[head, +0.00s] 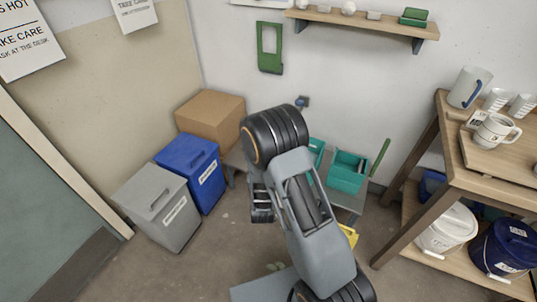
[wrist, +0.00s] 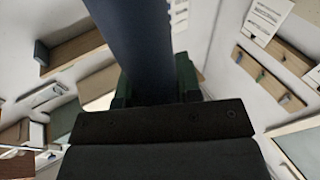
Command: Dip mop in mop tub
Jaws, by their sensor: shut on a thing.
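My gripper (wrist: 155,82) is shut on a thick dark blue-grey handle, which looks like the mop's handle (wrist: 138,38); it runs up out of the wrist view between the green fingers. In the head view my arm fills the middle and hides most of what the gripper holds.
Teal bins (head: 348,172) stand on a low bench behind my arm. A grey bin (head: 160,207), a blue bin (head: 190,172) and a cardboard box (head: 210,118) stand left. A wooden shelf unit (head: 453,180) with mugs and buckets stands right. Some floor (head: 215,245) is clear at left.

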